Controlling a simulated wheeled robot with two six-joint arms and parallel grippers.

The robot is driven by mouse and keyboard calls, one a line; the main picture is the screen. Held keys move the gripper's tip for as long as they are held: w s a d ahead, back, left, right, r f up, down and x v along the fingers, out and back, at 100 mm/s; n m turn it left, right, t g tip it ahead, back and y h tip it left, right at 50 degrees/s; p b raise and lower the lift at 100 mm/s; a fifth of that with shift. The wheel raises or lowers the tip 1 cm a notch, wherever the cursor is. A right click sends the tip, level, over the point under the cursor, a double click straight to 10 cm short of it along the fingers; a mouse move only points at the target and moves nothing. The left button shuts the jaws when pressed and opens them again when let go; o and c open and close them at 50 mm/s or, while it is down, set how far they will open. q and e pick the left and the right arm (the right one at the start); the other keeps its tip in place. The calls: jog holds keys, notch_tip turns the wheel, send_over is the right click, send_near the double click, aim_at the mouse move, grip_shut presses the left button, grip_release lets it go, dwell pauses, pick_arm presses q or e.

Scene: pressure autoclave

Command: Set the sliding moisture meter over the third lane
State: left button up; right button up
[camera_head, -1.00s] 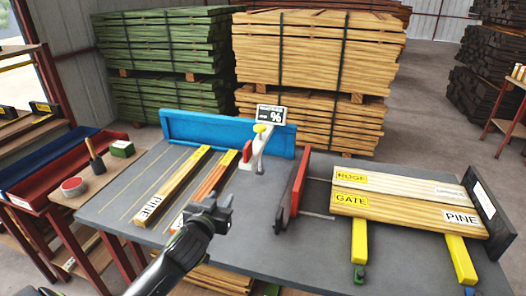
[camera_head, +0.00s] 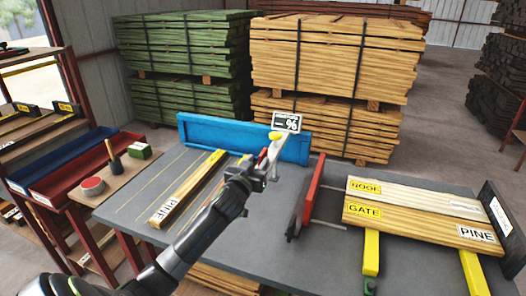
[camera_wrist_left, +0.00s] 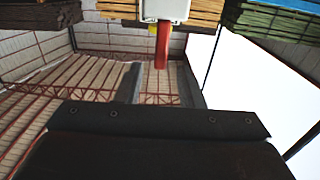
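The moisture meter (camera_head: 284,142) stands by the blue fence, with a yellow knob and a "%" display (camera_head: 287,122) on top. Its red tab (camera_wrist_left: 161,52) and pale body (camera_wrist_left: 165,9) show in the left wrist view. My left gripper (camera_head: 264,166) is at the meter's near side. In the wrist view its fingers (camera_wrist_left: 160,72) are apart, with the tab's tip between them and gaps at both sides. Lanes are marked by thin lines on the grey table (camera_head: 255,235). My right gripper is not in view.
The blue fence (camera_head: 215,138) runs along the table's back. A red upright plate (camera_head: 312,190) stands right of the meter. Boards labelled ROOF and GATE (camera_head: 420,222) lie on yellow rails at the right. A red tray (camera_head: 85,165) and small side table stand left.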

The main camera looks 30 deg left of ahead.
aim_at(266, 148)
pick_arm(q)
jog(key=shift+p+x, duration=0.35)
jog(key=shift+x, duration=2.75)
jog(key=shift+c, duration=0.2)
grip_shut()
